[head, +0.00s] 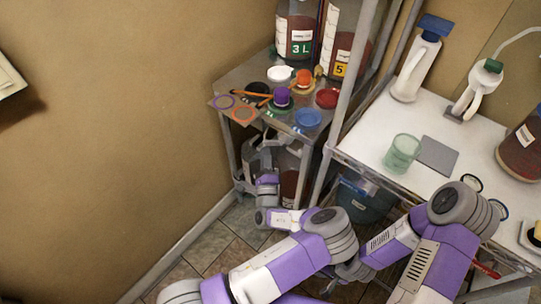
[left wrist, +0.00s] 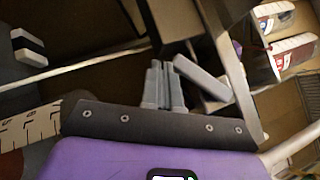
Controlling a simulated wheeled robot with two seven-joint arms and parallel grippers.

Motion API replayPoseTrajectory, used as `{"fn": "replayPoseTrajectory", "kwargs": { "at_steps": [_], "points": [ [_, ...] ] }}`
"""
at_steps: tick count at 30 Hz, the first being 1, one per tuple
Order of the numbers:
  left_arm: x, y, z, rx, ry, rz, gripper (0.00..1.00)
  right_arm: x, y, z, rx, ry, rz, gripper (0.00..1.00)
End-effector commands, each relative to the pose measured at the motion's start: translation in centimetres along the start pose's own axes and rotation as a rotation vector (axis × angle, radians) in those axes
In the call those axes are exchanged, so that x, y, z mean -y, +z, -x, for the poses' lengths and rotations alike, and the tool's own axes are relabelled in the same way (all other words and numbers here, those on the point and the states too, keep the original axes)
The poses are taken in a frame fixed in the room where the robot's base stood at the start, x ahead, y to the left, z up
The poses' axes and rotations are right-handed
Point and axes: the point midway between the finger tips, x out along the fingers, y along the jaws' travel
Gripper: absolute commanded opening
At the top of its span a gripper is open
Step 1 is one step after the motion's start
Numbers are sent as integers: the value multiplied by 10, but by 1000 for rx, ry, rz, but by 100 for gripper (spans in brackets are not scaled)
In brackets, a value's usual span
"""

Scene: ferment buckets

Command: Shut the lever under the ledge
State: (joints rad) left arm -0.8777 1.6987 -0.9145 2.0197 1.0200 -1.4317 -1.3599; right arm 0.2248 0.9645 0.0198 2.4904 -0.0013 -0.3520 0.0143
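My left gripper (head: 264,160) reaches in below the small metal table (head: 240,84), the ledge. In the left wrist view its two grey fingers (left wrist: 165,88) stand side by side with almost no gap, and nothing shows between them. A tilted grey bar (left wrist: 203,78) lies just right of the fingertips; it may be the lever, but I cannot tell, nor whether they touch. In the head view the lever cannot be made out under the ledge. My right arm comes in at the lower right, and its gripper cannot be made out.
Jars (head: 297,30) and loose lids, such as a blue lid (head: 308,118), stand on the small table. A white table (head: 365,143) at right carries a green cup (head: 402,153) and bottles. Table legs and a large jar (head: 290,180) below crowd my left gripper.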

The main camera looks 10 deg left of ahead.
Motion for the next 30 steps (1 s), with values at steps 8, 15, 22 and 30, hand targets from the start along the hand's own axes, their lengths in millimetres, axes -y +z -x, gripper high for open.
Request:
{"fn": "replayPoseTrajectory", "kwargs": {
  "at_steps": [8, 15, 22, 30],
  "points": [
    [4, 19, -8, 1, -1, 1, 0, -1, 0, -3, 0, 0, 0, 0],
    [10, 30, -18, 0, -2, 1, 0, -1, 0, -3, 0, 0, 0, 0],
    [14, 35, -23, 0, -1, 1, 0, -1, 0, -3, 0, 0, 0, 0],
    [15, 37, -25, 0, -1, 1, 0, -1, 0, -3, 0, 0, 0, 0]
  ]
}}
